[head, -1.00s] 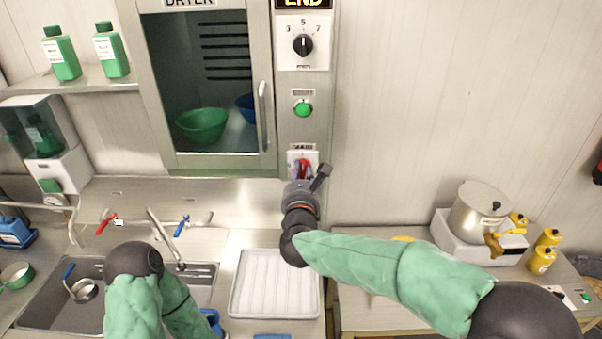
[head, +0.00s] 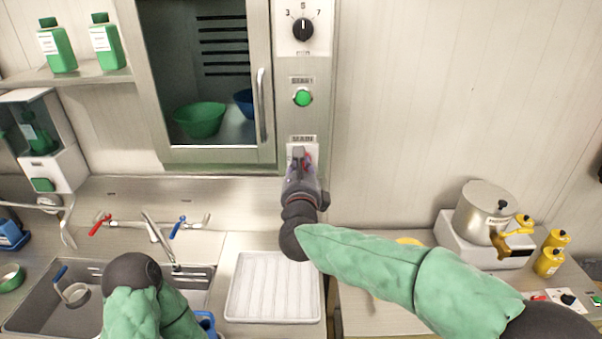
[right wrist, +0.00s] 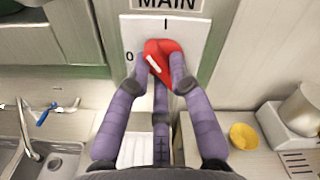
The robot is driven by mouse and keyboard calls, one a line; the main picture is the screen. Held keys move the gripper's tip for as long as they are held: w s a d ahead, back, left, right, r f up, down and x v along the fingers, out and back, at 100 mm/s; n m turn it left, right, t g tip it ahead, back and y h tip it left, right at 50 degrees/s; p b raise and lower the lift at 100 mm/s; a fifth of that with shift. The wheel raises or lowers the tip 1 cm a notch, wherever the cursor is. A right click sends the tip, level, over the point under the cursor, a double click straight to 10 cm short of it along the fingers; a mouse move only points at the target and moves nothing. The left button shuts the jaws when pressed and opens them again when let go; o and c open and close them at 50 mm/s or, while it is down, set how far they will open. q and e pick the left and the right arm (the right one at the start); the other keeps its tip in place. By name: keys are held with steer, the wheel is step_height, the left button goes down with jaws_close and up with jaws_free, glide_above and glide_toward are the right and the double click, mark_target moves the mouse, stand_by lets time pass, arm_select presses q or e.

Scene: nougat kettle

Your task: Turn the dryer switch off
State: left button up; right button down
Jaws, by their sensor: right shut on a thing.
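The dryer's main switch is a red rotary knob (right wrist: 165,52) with a white line, on a white plate (right wrist: 132,32) marked I at the top and 0 at the left. The white line slants toward the upper left, between the two marks. My right gripper (right wrist: 161,72) is shut on the knob, with fingers on its two sides. In the head view my right gripper (head: 302,167) covers most of the switch, just under the MAIN label (head: 303,140). My left gripper is not in view; only my left arm shows, over the sink.
The dryer (head: 155,100) has a closed glass door with a green bowl (head: 200,120) inside. A green start button (head: 303,97) and a dial (head: 303,29) sit above the switch. A sink (head: 35,318), white tray (head: 235,300) and steel pot (head: 482,210) stand below.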

steer(key=shift+d+f+n+p, duration=0.1)
steer(key=shift+n+p, duration=0.05)
steer(key=shift+n, duration=2.6)
steer(key=shift+d+n+p, duration=0.1)
steer(key=shift+n+p, duration=0.05)
steer(key=shift+n, duration=2.6)
steer(key=c, duration=1.1)
jaws_free()
